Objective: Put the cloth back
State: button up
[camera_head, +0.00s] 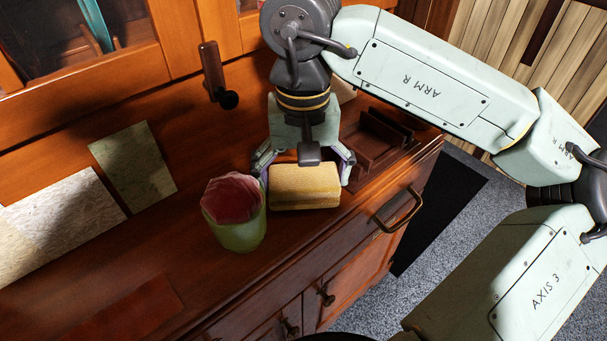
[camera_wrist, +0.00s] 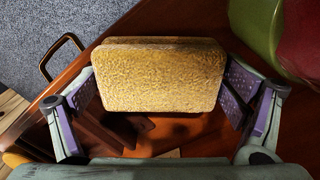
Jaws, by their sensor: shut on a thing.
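The yellow cloth (camera_head: 304,188) looks like a thick, rough-textured folded block, with layers showing along one edge in the wrist view (camera_wrist: 160,78). My gripper (camera_head: 305,172) points down over the wooden counter and is shut on the cloth, one finger at each short end. Both purple-padded fingers of the gripper (camera_wrist: 160,92) also show in the wrist view. The cloth is at or just above the counter near its front edge; its underside is hidden, so I cannot tell whether it touches.
A green cup (camera_head: 238,232) with a reddish-pink thing (camera_head: 232,197) in its top stands close left of the cloth. A dark wooden rack (camera_head: 375,142) is behind right. Flat tiles or sheets (camera_head: 132,165) lie left. A drawer handle (camera_head: 399,211) juts from the counter front.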

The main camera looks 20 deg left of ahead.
jog(key=shift+f+b, duration=0.4)
jog(key=shift+f, duration=0.05)
jog(key=o, duration=0.9)
jog(key=shift+c, duration=0.2)
jog(key=shift+r, duration=0.1)
notch_tip(320, 180, up, 12)
jog(key=shift+s, duration=0.1)
